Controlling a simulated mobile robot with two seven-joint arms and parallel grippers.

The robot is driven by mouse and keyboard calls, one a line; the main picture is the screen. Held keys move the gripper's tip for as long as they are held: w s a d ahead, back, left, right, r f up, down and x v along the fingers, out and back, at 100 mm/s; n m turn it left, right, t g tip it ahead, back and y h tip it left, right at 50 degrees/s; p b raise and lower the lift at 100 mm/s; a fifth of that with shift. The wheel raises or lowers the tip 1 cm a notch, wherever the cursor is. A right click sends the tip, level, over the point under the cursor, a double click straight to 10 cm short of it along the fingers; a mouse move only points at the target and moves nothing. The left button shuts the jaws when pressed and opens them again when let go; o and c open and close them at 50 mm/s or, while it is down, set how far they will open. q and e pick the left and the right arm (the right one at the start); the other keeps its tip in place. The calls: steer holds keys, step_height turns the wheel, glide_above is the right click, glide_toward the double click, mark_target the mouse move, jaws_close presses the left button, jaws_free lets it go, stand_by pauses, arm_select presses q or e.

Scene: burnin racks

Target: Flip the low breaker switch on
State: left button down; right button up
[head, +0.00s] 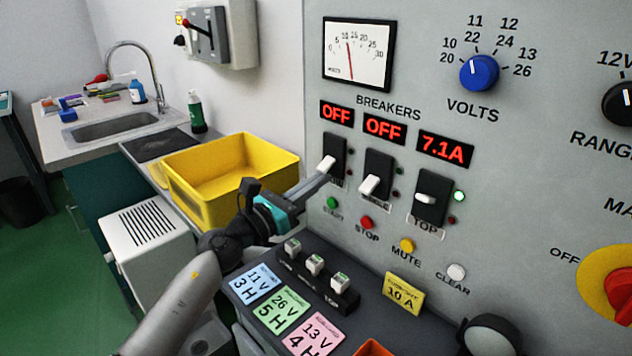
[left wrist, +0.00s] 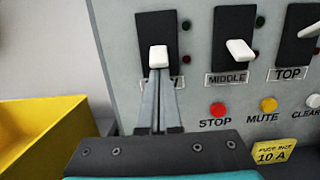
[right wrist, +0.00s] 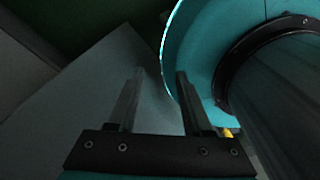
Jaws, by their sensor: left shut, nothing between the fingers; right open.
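The low breaker switch (head: 327,163) is the leftmost of three on the grey panel, a white lever on a black plate under a red OFF display (head: 337,114). In the left wrist view its white lever (left wrist: 158,57) stands right at the tips of my left gripper (left wrist: 158,78). My left gripper (head: 326,178) is shut with nothing in it, its tips at or just under the lever; I cannot tell if they touch. The fingers hide the switch's label. My right gripper (right wrist: 157,85) is open and empty, away from the panel.
The middle switch (head: 370,186) has a display reading OFF (head: 384,128). The top switch (head: 431,199) has a display reading 7.1A (head: 445,149) and a lit green lamp (head: 459,196). A yellow bin (head: 190,205) stands left of my left gripper. Push buttons (head: 366,222) sit below the switches.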

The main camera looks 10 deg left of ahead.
mark_target(319, 169)
arm_select(q)
steer(key=shift+r+p, duration=0.2)
steer(key=shift+p, duration=1.25)
steer(key=shift+s+a+r+g+y+p, duration=0.15)
steer(key=shift+g+y+p, duration=0.25)
steer(key=shift+p, duration=1.25)
steer(key=shift+s+r+g+y+p, duration=0.1)
steer(key=shift+r+g+y+p, duration=0.25)
steer(key=shift+p, duration=1.3)
steer(key=r+g+y+p, duration=0.1)
steer(key=g+p, duration=0.1)
steer(key=p, duration=0.5)
steer(key=shift+s+a+r+p, duration=0.15)
steer(key=shift+p, duration=0.25)
steer(key=p, duration=0.2)
steer(key=shift+s+r+p, duration=0.1)
steer(key=shift+r+p, duration=0.2)
steer(key=shift+r, duration=0.1)
steer(key=shift+f, duration=0.3)
